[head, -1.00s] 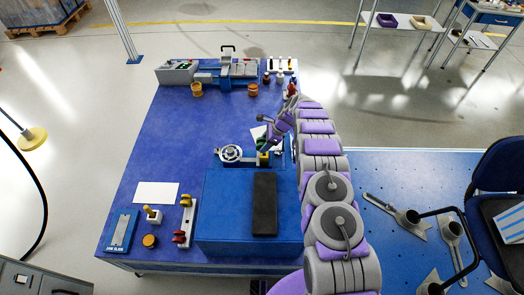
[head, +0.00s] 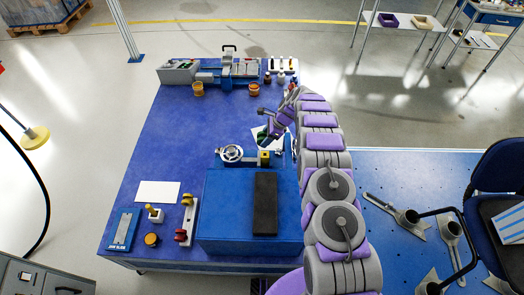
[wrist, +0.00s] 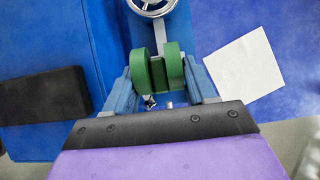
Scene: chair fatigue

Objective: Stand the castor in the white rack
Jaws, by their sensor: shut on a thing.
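My gripper (head: 267,137) is shut on a green twin-wheel castor (wrist: 175,70). The castor sits between the blue fingers in the wrist view, with a small metal stem towards the palm. In the head view my gripper is above the table, close to a white sheet and behind the blue block; the castor shows there only as a small dark green patch. A narrow white rack (head: 188,214) stands at the table's front left, with yellow and red castors on it. My gripper is well to the right of and behind this rack.
A metal fixture with a round wheel (head: 231,153) is close to my gripper. A blue block (head: 225,215) bears a black pad (head: 265,203). A yellow-topped item (head: 154,213) and a brown round part (head: 152,239) lie left of the rack. The table's middle left is clear.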

